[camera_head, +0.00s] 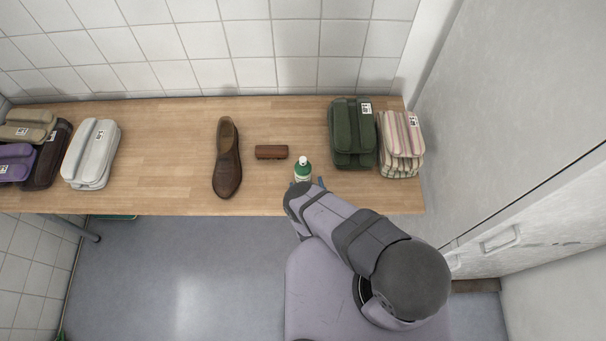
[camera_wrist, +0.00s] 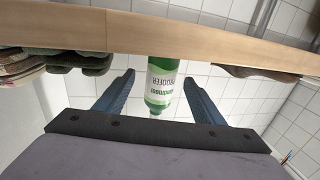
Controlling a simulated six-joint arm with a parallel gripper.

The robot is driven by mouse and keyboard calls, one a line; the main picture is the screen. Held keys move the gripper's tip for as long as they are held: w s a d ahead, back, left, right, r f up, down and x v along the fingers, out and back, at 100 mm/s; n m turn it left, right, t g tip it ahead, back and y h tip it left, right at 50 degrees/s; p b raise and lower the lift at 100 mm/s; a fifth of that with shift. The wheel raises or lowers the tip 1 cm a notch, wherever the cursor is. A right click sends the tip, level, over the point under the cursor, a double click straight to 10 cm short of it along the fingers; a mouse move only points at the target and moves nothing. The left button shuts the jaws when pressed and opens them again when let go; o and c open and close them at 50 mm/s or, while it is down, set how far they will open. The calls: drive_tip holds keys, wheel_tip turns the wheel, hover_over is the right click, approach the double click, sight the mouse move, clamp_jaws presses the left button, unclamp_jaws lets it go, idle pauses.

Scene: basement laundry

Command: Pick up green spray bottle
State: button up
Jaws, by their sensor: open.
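The green spray bottle (camera_head: 303,169) has a white cap and a pale label. It stands on the wooden table (camera_head: 170,150) near its front edge, right of the centre. In the wrist view, which is upside down, the bottle (camera_wrist: 161,82) shows between the two blue fingers with its label facing me. My gripper (camera_wrist: 158,82) is open, with one finger on each side of the bottle and a gap to each. In the head view my arm hides most of the gripper and the bottle's lower part.
A brown shoe (camera_head: 227,160) and a brown brush (camera_head: 271,152) lie left of the bottle. Dark green folded towels (camera_head: 352,135) and striped ones (camera_head: 401,145) are to its right. Several more folded stacks sit at the far left. A tiled wall is behind; grey cabinets stand right.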

sight(304, 163)
drive_tip(key=shift+w+a+f+b, duration=0.1)
drive_tip(key=shift+w+b, duration=0.25)
drive_tip(key=shift+b, duration=0.15)
drive_tip(key=shift+w+a+f+b, duration=0.1)
drive_tip(key=shift+w+b, duration=0.25)
drive_tip(key=shift+b, duration=0.1)
drive_tip(key=shift+w+a+r+p, duration=0.15)
drive_tip(key=shift+w+r+p, duration=0.05)
drive_tip(key=shift+w+p, duration=0.3)
drive_tip(key=shift+w+a+r+p, duration=0.15)
drive_tip(key=shift+w+r+p, duration=0.05)
drive_tip(key=shift+w+p, duration=0.2)
drive_tip(key=shift+f+x, duration=0.2)
drive_tip(key=shift+x, duration=0.7)
drive_tip(key=c, duration=1.3)
drive_tip(key=shift+r, duration=0.15)
drive_tip(key=shift+c, duration=0.2)
wheel_tip(304, 163, up, 9)
drive_tip(key=shift+f+p, duration=0.1)
drive_tip(key=shift+p, duration=0.8)
drive_tip(key=shift+r+p, duration=0.55)
